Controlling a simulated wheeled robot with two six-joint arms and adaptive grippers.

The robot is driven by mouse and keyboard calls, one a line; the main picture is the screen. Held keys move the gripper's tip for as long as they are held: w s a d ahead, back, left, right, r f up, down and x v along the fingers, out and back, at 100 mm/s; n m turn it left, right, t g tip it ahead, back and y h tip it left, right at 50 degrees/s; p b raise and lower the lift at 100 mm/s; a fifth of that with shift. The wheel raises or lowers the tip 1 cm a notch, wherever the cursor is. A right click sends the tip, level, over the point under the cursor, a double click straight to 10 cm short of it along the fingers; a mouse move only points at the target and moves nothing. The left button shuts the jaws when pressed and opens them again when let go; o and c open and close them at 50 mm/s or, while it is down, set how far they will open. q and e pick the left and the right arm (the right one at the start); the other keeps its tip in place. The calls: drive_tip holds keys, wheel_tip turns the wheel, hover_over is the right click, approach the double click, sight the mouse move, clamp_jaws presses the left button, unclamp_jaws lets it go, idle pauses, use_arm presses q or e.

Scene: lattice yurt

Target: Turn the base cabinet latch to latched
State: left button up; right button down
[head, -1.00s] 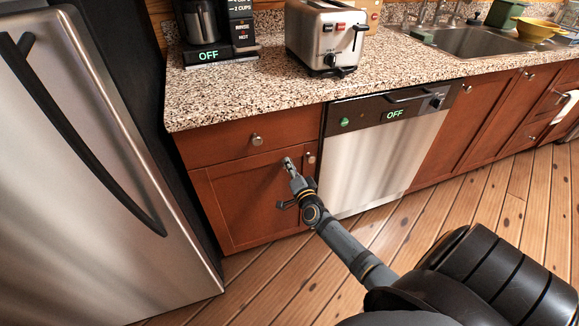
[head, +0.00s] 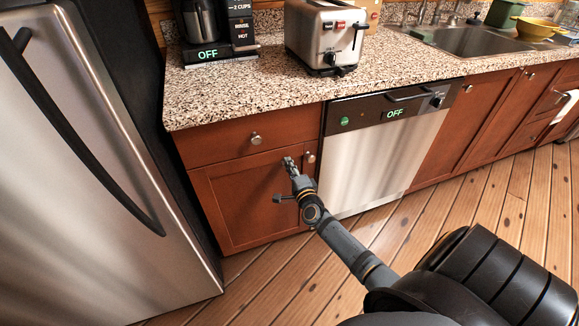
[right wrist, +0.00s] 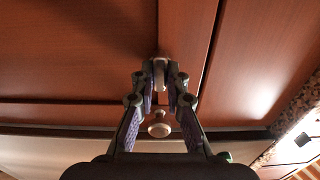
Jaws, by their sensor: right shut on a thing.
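The base cabinet (head: 235,195) is reddish-brown wood, with a drawer above a door. My right gripper (head: 289,164) is at the upper right of the door, left of the round door knob (head: 311,157). In the right wrist view its fingertips (right wrist: 161,76) are shut on a small pale metal latch (right wrist: 160,72) on the door face. The fingers hide much of the latch, so I cannot tell its exact angle. The door knob also shows between the finger links (right wrist: 158,129), apart from the fingertips. My left gripper is not in view.
A steel dishwasher (head: 370,160) reading OFF adjoins the cabinet on the right. A steel fridge (head: 110,200) stands on the left. The granite counter (head: 240,95) above carries a toaster (head: 327,38) and a coffee maker (head: 208,30). Wood floor in front is open.

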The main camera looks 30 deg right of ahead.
drive_tip(key=c, duration=1.4)
unclamp_jaws()
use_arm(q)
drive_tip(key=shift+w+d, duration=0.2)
use_arm(e)
drive_tip(key=shift+o, duration=0.2)
drive_tip(key=v, duration=1.2)
drive_tip(key=shift+d+f, duration=0.1)
